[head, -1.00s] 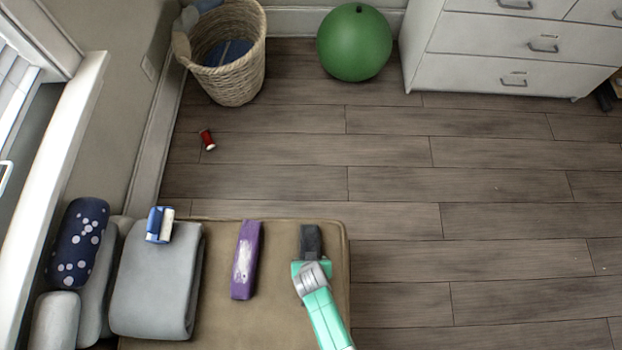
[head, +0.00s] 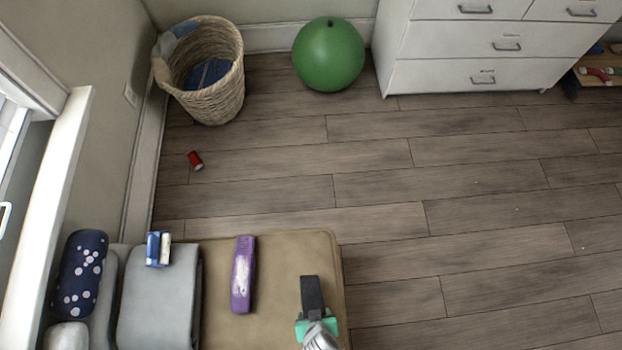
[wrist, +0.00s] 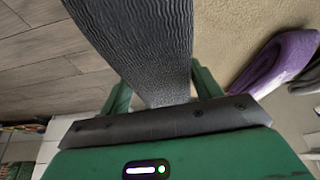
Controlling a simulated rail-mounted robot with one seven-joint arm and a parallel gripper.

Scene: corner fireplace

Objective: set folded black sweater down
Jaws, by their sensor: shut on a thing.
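The folded black sweater (head: 312,292) is a narrow dark strip over the right part of the tan bench cushion (head: 285,262). In the wrist view the sweater (wrist: 143,45) shows as ribbed dark grey cloth running out from between the green fingers. My gripper (head: 316,318) is shut on the sweater's near end. The bare cushion also shows in the wrist view (wrist: 225,35). I cannot tell whether the sweater's underside touches the cushion.
A purple folded item (head: 243,275) lies left of the sweater. A grey folded blanket (head: 160,305) with a blue-and-white item (head: 158,249) on it and a dotted navy pillow (head: 80,272) are further left. Wicker basket (head: 218,95), green ball (head: 328,54) and white dresser (head: 440,75) stand beyond open floor.

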